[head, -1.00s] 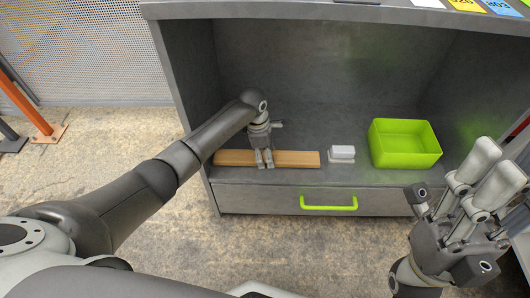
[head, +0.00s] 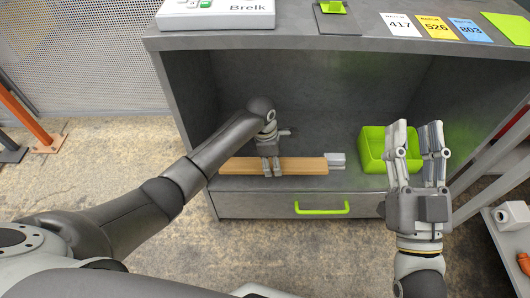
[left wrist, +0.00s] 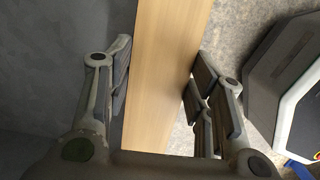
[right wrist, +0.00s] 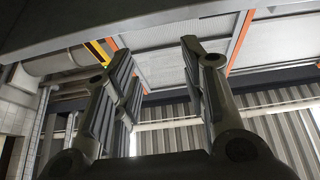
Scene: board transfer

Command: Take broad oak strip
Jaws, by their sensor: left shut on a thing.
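The broad oak strip (head: 305,166) is a long, light-brown board along the front of the grey cabinet's open shelf. In the head view my left gripper (head: 272,170) reaches down over its middle. In the left wrist view the strip (left wrist: 165,60) runs between the two fingers, and the gripper is shut on it. Whether the strip still touches the shelf is hard to tell. My right gripper (head: 416,135) is open and empty, fingers pointing up in front of the shelf's right side. Its spread fingers also show in the right wrist view (right wrist: 160,60).
A small whitish block (head: 337,160) is at the strip's right end, with little or no visible gap. A green bin (head: 371,150) stands to its right, partly hidden by my right gripper. A drawer with a green handle (head: 322,210) is below. A box (head: 215,14) lies on top.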

